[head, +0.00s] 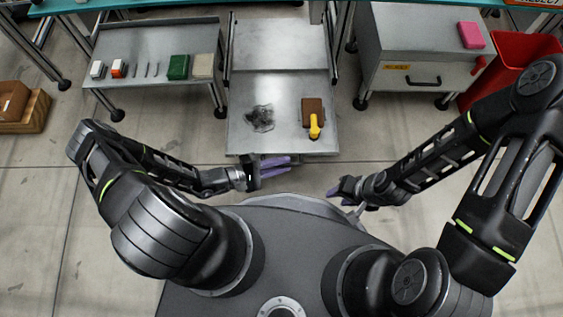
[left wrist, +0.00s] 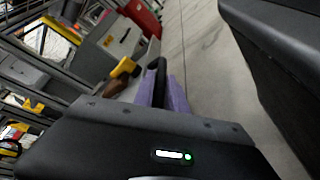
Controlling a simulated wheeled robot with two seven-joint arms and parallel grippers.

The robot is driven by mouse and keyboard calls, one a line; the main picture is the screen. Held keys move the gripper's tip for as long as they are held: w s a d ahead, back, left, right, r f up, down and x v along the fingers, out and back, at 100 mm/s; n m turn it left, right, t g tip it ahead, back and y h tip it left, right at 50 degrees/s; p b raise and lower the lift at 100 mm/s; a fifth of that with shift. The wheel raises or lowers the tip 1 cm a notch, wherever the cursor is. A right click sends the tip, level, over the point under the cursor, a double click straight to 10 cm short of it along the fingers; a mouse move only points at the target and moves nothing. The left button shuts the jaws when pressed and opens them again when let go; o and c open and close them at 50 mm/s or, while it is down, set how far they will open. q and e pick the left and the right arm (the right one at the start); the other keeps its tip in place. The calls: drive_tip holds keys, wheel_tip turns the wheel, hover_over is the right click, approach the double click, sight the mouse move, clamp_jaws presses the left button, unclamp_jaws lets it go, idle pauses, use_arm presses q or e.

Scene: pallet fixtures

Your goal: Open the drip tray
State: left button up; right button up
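A metal tray or drawer (head: 237,117) sits low in the middle of the head view, in front of a higher metal surface (head: 280,45). Which part is the drip tray is not certain. On it lie a dark crumpled or mesh-like piece (head: 260,118) and a brown block (head: 312,107) with a yellow handle (head: 315,126). My left gripper (head: 275,166) is at the tray's front edge, its purple fingers pointing right. In the left wrist view a black bar (left wrist: 158,80) shows between the fingers; contact is unclear. My right gripper (head: 343,189) is apart from the tray, to its lower right.
A side table (head: 150,50) at left carries small tools and green and beige blocks. At right stand a grey cabinet (head: 420,45) with a black handle, a pink block (head: 471,35) on it, and a red bin (head: 510,55). A wooden crate (head: 30,118) is at far left.

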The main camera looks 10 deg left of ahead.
use_arm(q)
drive_tip(key=shift+o, duration=0.3)
drive_tip(key=p+v, duration=0.1)
drive_tip(key=v, duration=0.6)
drive_tip(key=shift+s+a+p, duration=0.2)
drive_tip(key=shift+a+p, duration=0.15)
drive_tip(key=shift+p, duration=0.05)
drive_tip(key=shift+r, duration=0.1)
